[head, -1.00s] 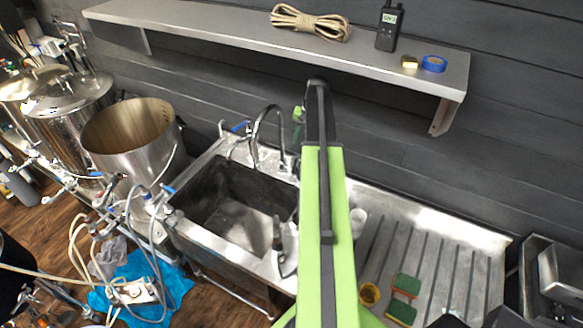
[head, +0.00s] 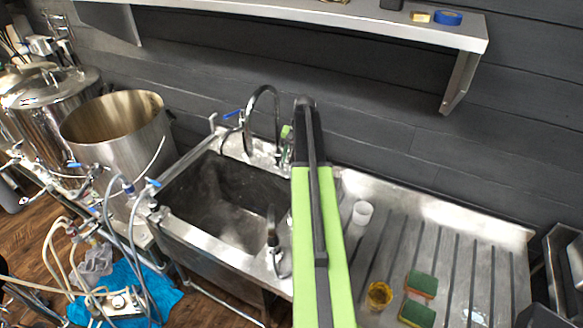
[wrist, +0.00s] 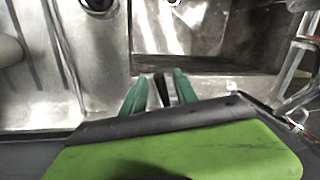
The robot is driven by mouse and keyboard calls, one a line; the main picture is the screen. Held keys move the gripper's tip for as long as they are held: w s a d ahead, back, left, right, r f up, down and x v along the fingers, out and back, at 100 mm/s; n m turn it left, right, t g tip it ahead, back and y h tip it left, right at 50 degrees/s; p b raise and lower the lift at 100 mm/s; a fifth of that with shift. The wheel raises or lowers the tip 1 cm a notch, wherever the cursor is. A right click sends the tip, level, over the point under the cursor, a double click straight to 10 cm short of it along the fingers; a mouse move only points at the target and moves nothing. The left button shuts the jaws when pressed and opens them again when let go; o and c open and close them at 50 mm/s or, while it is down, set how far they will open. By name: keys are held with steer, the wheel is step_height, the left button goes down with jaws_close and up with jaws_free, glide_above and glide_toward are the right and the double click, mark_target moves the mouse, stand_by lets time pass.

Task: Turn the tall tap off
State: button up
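The tall tap (head: 276,105) is a chrome gooseneck rising at the back of the dark sink (head: 205,200), its spout arching over the basin. In the head view my arm covers the area right of its base, and my fingertips are hidden. In the wrist view my gripper (wrist: 160,86) has two green fingers standing apart above the steel ledge. A slim dark piece shows between them; I cannot tell whether it is the tap's lever or whether the fingers touch it. The tap's handle is not clear in the head view.
A shorter dark-handled fitting (head: 272,228) stands at the sink's front edge. A blue lever (head: 232,114) is left of the tap. A white cup (head: 362,213), an amber jar (head: 380,295) and sponges (head: 421,285) sit on the drainboard (head: 455,240). A shelf (head: 330,12) hangs above.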

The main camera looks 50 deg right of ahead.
jaws_close()
stand_by(1.5)
